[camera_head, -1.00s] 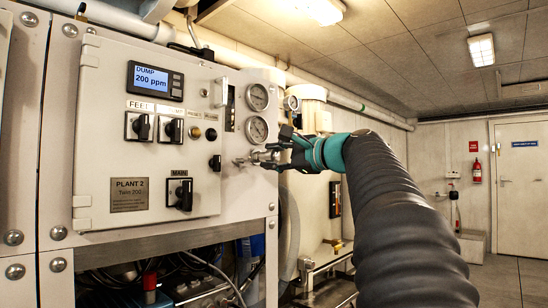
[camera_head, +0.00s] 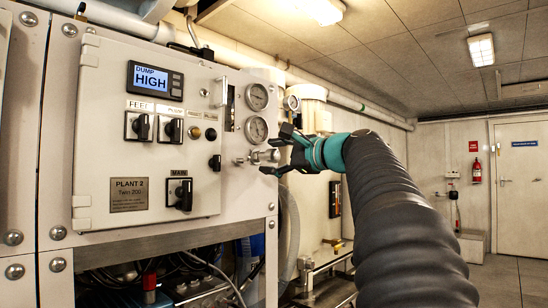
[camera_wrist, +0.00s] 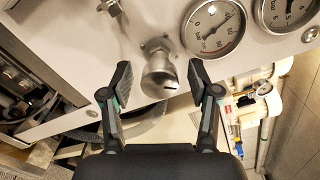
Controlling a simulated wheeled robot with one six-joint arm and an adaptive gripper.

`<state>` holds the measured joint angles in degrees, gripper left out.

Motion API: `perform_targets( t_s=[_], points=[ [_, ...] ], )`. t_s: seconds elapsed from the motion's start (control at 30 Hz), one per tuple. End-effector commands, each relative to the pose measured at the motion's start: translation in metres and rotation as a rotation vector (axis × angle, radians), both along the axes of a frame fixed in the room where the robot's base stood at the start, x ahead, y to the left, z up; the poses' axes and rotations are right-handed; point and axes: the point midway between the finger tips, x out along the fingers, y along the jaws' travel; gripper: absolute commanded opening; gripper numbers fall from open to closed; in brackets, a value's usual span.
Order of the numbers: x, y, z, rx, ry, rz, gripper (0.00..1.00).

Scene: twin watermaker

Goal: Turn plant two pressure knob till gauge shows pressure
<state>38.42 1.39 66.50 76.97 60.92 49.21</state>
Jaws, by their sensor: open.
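The pressure knob (camera_head: 262,156) is a round silvery metal knob on the side of the Plant 2 panel (camera_head: 97,150), below two round gauges. In the wrist view the knob (camera_wrist: 161,76) stands between my gripper's (camera_wrist: 160,84) two dark fingers, with a gap on each side. My gripper (camera_head: 279,156) is open and empty, close in front of the knob. The upper gauge (camera_head: 257,97) and lower gauge (camera_head: 256,129) show in the head view. In the wrist view one gauge (camera_wrist: 213,28) shows its dial and needle, but I cannot read the exact value. The other gauge (camera_wrist: 285,12) is cut off.
The panel display (camera_head: 156,79) reads DUMP HIGH. Switches, including the main switch (camera_head: 180,193), sit on the panel left of the knob. Pipes and a white housing (camera_head: 312,108) stand behind my gripper. The floor at right is clear.

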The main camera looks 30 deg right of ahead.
Motion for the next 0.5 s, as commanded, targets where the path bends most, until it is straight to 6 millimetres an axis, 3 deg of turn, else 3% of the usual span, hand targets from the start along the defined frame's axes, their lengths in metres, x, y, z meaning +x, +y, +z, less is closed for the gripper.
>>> perform_targets(
  t_s=[0.27, 0.5],
  points=[
    [-0.016, -0.007, 0.0, 0.0, 0.0, -0.003, 0.61],
    [-0.06, -0.023, 0.0, -0.001, -0.001, -0.006, 0.61]
  ],
)
